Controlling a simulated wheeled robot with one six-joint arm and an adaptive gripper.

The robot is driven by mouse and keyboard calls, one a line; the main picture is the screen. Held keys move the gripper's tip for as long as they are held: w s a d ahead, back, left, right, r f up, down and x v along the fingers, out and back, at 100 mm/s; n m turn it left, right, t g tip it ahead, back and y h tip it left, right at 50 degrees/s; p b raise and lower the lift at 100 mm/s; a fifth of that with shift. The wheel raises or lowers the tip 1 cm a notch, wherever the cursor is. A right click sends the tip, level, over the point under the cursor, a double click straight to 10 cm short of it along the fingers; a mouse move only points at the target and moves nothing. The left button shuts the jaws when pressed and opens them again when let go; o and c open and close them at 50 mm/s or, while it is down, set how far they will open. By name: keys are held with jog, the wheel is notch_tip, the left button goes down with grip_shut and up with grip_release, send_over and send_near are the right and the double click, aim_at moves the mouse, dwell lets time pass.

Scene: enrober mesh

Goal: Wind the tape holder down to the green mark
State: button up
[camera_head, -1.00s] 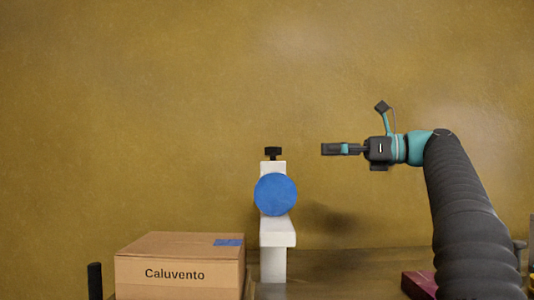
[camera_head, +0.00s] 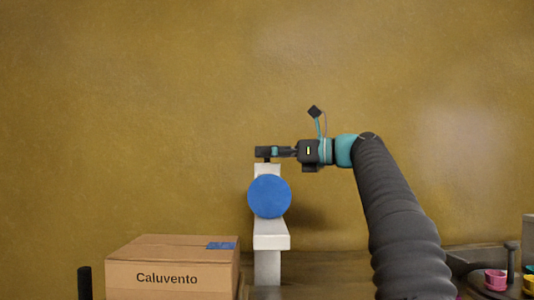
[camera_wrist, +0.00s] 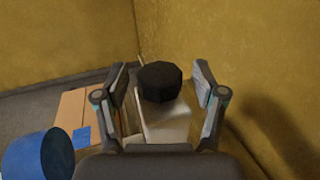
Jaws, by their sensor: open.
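The tape holder is a white upright stand (camera_head: 267,265) with a blue round disc (camera_head: 269,196) on its front. A black knob tops it; in the wrist view the knob (camera_wrist: 160,80) sits between my fingers, with the white body (camera_wrist: 165,122) below. The blue roll also shows in the wrist view (camera_wrist: 25,155). My gripper (camera_head: 262,152) is level with the knob and hides most of it in the head view. In the wrist view my gripper (camera_wrist: 160,90) is open, a finger on each side of the knob with gaps. I see no green mark.
A cardboard box (camera_head: 170,278) marked "Caluvento" stands left of the stand. A pink cup (camera_head: 495,279) and other small things are at the lower right. A plain ochre wall (camera_head: 130,100) is behind. The space above the knob is clear.

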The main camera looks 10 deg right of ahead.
jog(key=shift+w+a, duration=0.1)
jog(key=shift+a, duration=0.15)
jog(key=c, duration=1.2)
jog(key=shift+o, duration=0.2)
jog(key=shift+t, duration=0.3)
jog(key=m+t+h, duration=0.4)
jog(key=t+h, duration=0.1)
jog(key=shift+a+r+m, duration=0.1)
jog(key=shift+m, duration=0.2)
jog(key=shift+m+t+h, duration=0.7)
jog(key=shift+m+h, duration=0.45)
jog(key=shift+h, duration=0.4)
jog(key=shift+m+t+h, duration=0.7)
jog(key=shift+m+h, duration=0.45)
jog(key=shift+h, duration=0.4)
jog(key=shift+m+t+h, duration=0.3)
jog(key=shift+m+h, duration=0.5)
jog(key=shift+h, duration=0.5)
